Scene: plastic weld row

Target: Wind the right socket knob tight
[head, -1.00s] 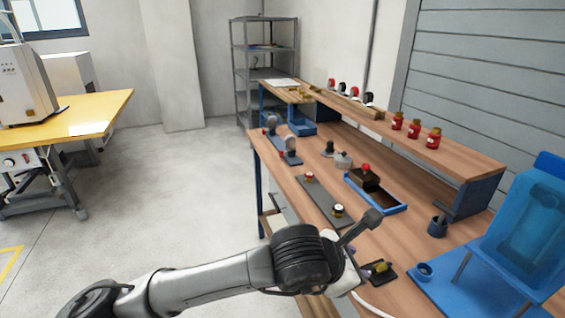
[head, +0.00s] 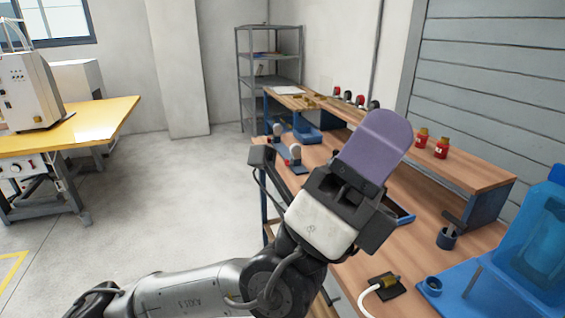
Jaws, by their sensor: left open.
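My left gripper (head: 348,185) is raised in front of the bench, large in the view. It is open, with a broad purple pad standing up and black parts on either side; I see nothing held in it. The dark strip with two small knobs, seen earlier on the bench top, is now hidden behind this gripper, so I cannot see the right socket knob. My right gripper is not in view.
Red jars (head: 441,147) stand on the raised shelf (head: 470,172).

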